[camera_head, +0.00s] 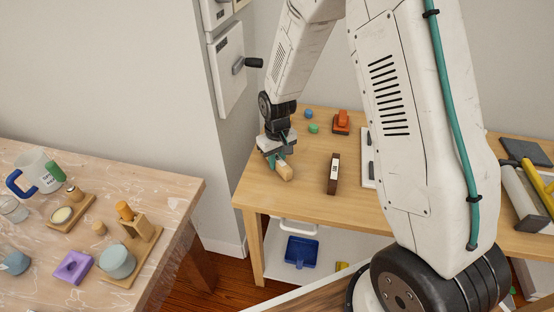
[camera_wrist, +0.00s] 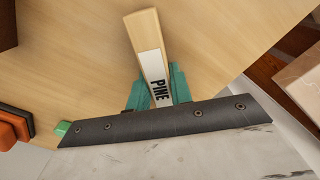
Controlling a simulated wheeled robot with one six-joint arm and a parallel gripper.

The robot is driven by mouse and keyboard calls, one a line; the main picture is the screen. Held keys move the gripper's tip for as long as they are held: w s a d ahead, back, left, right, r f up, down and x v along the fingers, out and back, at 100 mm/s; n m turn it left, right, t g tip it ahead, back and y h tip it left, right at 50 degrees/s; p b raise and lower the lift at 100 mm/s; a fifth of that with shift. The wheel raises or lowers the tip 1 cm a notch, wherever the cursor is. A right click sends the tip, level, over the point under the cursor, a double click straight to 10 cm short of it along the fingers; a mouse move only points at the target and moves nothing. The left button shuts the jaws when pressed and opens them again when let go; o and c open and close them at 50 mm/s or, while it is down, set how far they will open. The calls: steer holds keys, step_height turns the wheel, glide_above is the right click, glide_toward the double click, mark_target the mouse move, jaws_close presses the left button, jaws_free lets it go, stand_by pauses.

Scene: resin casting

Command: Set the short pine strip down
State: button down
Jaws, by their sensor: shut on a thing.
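The short pine strip (camera_wrist: 149,45) is a pale wooden piece with a white label reading "PINE" in the wrist view. It shows end-on in the head view (camera_head: 286,172) near the left end of the wooden table (camera_head: 270,201). My gripper (camera_head: 278,161) is shut on the strip, its teal fingers (camera_wrist: 178,84) on either side of it. The strip's free end points away from the gripper. I cannot tell whether the strip touches the tabletop. The dark bar of the gripper hides its other end.
Bare wood lies between gripper and block. A cluttered workbench (camera_head: 185,190) stands left, across a gap.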

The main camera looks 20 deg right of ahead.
mark_target(277, 158)
steer(key=c, duration=1.3)
jaws_free()
steer(key=shift+f, duration=0.15)
steer(key=shift+o, duration=0.2)
step_height(277, 158, up, 13)
steer(key=s+d+r+m, duration=0.1)
steer(key=s+d+r, duration=0.1)
steer(key=s+r, duration=1.1)
steer(key=s+d+r, duration=0.1)
steer(key=s+r, duration=0.1)
steer(key=s, duration=0.6)
steer(key=s+r+m+t, duration=0.1)
steer(key=s+r, duration=0.1)
steer(key=s, duration=0.7)
steer(key=shift+s+d+r, duration=0.3)
steer(key=shift+d+r, duration=0.1)
